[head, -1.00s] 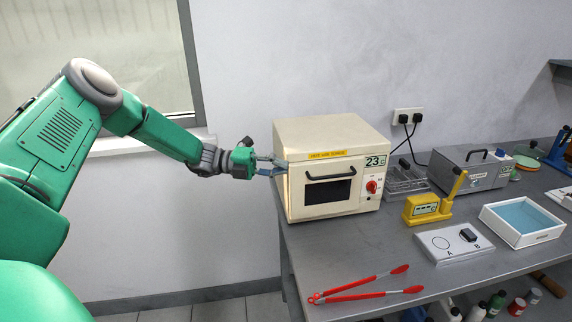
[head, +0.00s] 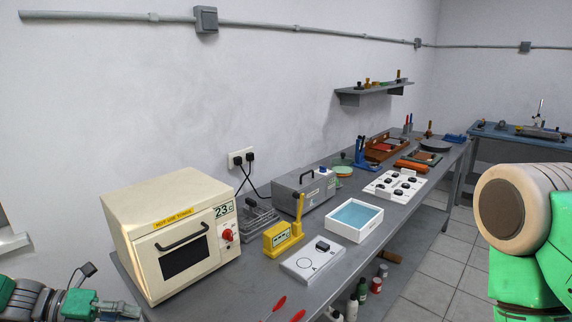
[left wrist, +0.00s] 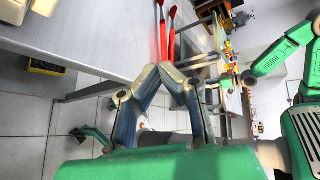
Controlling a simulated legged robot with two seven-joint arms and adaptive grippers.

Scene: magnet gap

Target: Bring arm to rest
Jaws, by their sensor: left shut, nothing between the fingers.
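My left gripper (head: 122,308) is at the lower left of the head view, in front of the cream oven and apart from it. In the left wrist view its two fingers (left wrist: 163,72) meet at the tips, shut with nothing between them. The oven (head: 175,232) has a closed door with a dark window, a black handle, a red knob and a display reading 23. My right arm (head: 525,215) shows at the right edge of the head view; its gripper is not seen there.
Red tongs (head: 297,315) lie at the bench's front edge, mostly cut off in the head view. An A/B board (head: 299,268), a yellow instrument (head: 277,238), a blue-lined tray (head: 354,219) and a grey box (head: 303,190) stand right of the oven.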

